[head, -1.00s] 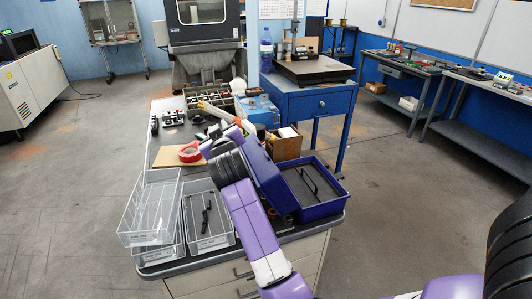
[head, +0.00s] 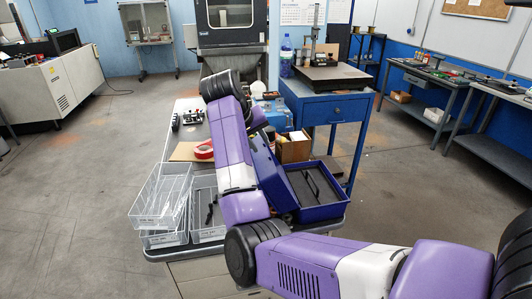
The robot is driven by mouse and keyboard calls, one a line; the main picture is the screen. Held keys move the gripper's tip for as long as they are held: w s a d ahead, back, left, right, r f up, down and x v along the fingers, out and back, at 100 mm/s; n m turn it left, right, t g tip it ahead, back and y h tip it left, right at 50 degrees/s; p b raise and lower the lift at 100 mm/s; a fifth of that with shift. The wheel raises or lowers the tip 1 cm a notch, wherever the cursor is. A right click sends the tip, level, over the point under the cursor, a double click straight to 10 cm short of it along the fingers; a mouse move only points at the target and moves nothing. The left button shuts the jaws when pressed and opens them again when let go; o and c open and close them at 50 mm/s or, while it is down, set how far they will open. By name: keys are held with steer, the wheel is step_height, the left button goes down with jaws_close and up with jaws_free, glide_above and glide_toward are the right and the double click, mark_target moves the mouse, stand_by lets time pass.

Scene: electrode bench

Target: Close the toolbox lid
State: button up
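The blue toolbox (head: 322,212) stands at the right front corner of the bench. Its lid (head: 271,172) is open, tilted up along the box's left side. A dark grey interior with a black handle (head: 311,184) shows inside the box. My purple arm crosses in front of the lid's left part and hides some of it. The arm's far end is just behind the lid, over the bench. My gripper is hidden behind the arm links, so its fingers do not show, and I cannot see whether it touches the lid.
Clear plastic trays (head: 160,206) stand left of the arm. A red tape roll (head: 204,150) lies behind them. A cardboard box (head: 294,149) stands close behind the toolbox. A blue cabinet (head: 335,108) is beyond it. The floor to the right is free.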

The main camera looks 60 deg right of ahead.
mark_target(268, 155)
steer(key=p+x, duration=0.1)
steer(key=x, duration=0.6)
steer(key=shift+c, duration=0.5)
steer(key=shift+r, duration=0.1)
jaws_close()
steer(key=shift+w, duration=0.1)
stand_by(0.7)
